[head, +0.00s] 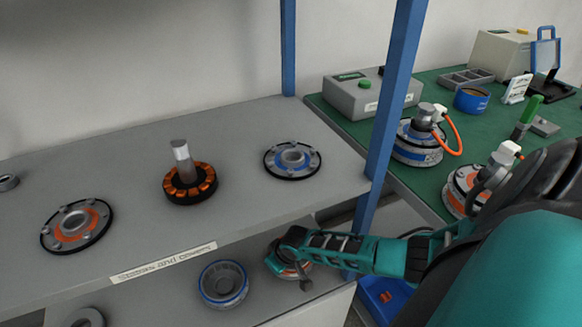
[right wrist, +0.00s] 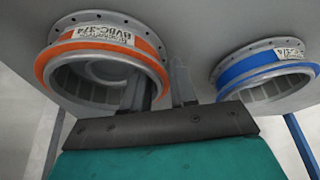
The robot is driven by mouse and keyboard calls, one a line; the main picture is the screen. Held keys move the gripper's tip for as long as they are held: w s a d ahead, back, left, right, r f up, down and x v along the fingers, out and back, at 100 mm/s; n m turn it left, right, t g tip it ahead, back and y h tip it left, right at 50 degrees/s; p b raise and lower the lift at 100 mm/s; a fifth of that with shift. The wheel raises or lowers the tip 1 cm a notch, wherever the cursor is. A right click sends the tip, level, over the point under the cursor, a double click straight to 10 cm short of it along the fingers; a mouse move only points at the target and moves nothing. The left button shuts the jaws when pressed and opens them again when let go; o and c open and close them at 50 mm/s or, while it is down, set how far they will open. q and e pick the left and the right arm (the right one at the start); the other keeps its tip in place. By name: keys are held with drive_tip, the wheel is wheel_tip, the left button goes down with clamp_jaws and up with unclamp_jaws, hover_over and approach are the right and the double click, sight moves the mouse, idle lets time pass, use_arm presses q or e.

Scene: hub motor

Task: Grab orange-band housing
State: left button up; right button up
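The orange-band housing (right wrist: 103,58) is a grey ring with an orange band and a label, at the upper left of the right wrist view. In the head view the orange-band housing (head: 290,271) sits at the lower shelf, mostly hidden by my right gripper (head: 290,256). In the wrist view the two fingers of my right gripper (right wrist: 167,88) are close together, with the housing's right wall between them; they look shut on it. Whether it is lifted cannot be told. My left gripper is not in view.
A blue-band housing (head: 223,284) stands just left of the gripper and also shows in the wrist view (right wrist: 265,74). The upper shelf (head: 240,215) overhangs close by, bearing covers and a stator (head: 190,183). A blue post (head: 394,95) stands beside my right arm.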

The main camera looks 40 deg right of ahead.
clamp_jaws()
drive_tip(key=shift+r, duration=0.2)
idle(0.4)
